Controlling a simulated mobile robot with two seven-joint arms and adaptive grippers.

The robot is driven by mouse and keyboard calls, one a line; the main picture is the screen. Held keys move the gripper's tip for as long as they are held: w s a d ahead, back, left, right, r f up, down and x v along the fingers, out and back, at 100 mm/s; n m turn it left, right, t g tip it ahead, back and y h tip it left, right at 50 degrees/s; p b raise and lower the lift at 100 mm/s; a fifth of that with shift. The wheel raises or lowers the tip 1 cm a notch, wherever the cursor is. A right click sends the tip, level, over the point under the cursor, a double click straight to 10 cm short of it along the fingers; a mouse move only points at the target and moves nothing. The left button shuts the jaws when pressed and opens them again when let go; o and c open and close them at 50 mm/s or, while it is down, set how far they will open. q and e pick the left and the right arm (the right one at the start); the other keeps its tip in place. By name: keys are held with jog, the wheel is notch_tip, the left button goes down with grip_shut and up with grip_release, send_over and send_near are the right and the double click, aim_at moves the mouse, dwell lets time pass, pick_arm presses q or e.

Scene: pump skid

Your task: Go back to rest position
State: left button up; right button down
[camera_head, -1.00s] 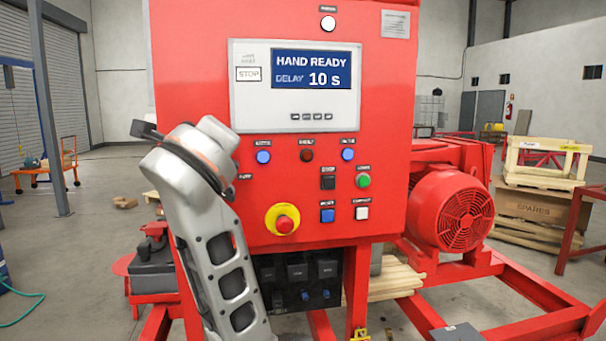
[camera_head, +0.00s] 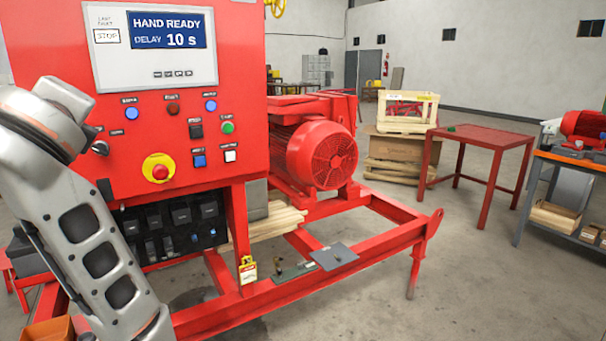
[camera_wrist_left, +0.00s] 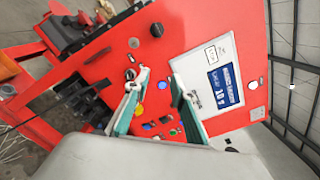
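My left gripper (camera_wrist_left: 158,103) shows in the left wrist view with its two fingers apart and nothing between them. It faces the red control panel (camera_wrist_left: 95,65), which appears tilted there. In the head view the panel (camera_head: 60,120) stands at the left, with its display (camera_head: 160,45) reading HAND READY, DELAY 10 s. The red emergency stop button (camera_head: 160,171) on its yellow collar sits below. My left arm covers the panel's left part in the head view, and the gripper does not show there. My right gripper is in neither view.
A red motor (camera_head: 322,150) sits on the red skid frame (camera_head: 390,245) right of the panel. A yellow tag (camera_head: 248,270) hangs on the frame. A red table (camera_head: 480,137), a workbench (camera_head: 575,165) and a wooden crate (camera_head: 408,112) stand farther right. The floor at lower right is clear.

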pick_arm(q)
jog(key=s+a+f+m+g+y+p, duration=0.1)
jog(key=s+a+f+m+g+y, duration=0.55)
jog(key=f+y, duration=0.4)
jog(key=w+d+f+n+t+h+p, duration=0.1)
jog(key=d+f+n+t+h, duration=0.6)
jog(key=d+f+n+h, duration=0.75)
jog(key=w+d+f+n+t+h, duration=0.2)
jog(key=d+f+n+t+h, duration=0.7)
jog(key=n, duration=1)
jog(key=s+d+f+m+g, duration=0.1)
jog(key=s+f+m+g, duration=0.3)
jog(key=f, duration=0.7)
jog(key=s+d+f+m+g, duration=0.1)
jog(key=s+f+m+g, duration=0.35)
jog(key=f, duration=0.65)
jog(key=s+f+m+g, duration=0.3)
jog(key=s+f+g, duration=0.2)
jog(key=s+f, duration=0.7)
notch_tip(320, 180, down, 3)
jog(key=shift+s+a+r+g+y+p, duration=0.2)
jog(key=shift+s+a+g+y+p, duration=0.15)
jog(key=shift+a+g+y, duration=0.1)
